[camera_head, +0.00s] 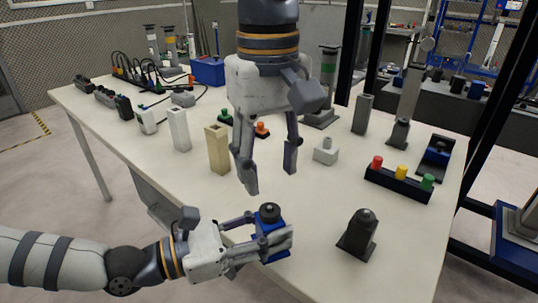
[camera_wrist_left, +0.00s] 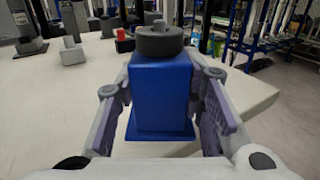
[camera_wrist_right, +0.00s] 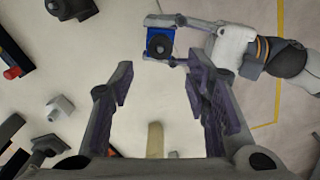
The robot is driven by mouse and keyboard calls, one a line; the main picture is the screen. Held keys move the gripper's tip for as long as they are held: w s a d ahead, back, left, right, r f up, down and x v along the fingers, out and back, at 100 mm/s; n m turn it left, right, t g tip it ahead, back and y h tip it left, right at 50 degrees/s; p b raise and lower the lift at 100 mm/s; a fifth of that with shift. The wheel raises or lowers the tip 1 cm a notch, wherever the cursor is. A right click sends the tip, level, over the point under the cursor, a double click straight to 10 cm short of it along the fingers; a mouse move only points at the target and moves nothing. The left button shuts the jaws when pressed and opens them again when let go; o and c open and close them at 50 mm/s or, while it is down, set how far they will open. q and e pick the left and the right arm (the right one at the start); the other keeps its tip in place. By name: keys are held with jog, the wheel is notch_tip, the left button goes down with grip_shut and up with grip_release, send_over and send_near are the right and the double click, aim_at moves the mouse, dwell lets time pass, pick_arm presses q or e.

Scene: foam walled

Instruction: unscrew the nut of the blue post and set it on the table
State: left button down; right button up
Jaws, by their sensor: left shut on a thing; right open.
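The blue post (camera_wrist_left: 163,95) stands upright on the table near its front edge, with a dark grey round nut (camera_wrist_left: 160,40) on its top. In the head view the blue post (camera_head: 266,222) and its nut (camera_head: 270,211) are partly behind the left fingers. My left gripper (camera_head: 268,238) is shut on the post's sides, below the nut. It also shows in the right wrist view (camera_wrist_right: 163,40). My right gripper (camera_head: 269,180) is open and empty, pointing down above the table behind the post. In the right wrist view the nut (camera_wrist_right: 160,45) lies beyond the open fingers.
A dark post (camera_head: 360,232) stands to the right of the blue post. Behind are a button box (camera_head: 397,184), a small grey block (camera_head: 326,151), a beige block (camera_head: 217,149) and a white block (camera_head: 179,129). Table between the blue and dark posts is clear.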

aim_at(269, 206)
notch_tip(269, 206, down, 7)
jog(key=shift+f, duration=0.15)
grip_shut()
jog(key=n, duration=0.6)
jog(key=shift+r, duration=0.3)
dwell(0.4)
jog(key=shift+r, duration=0.85)
jog(key=shift+r, duration=0.15)
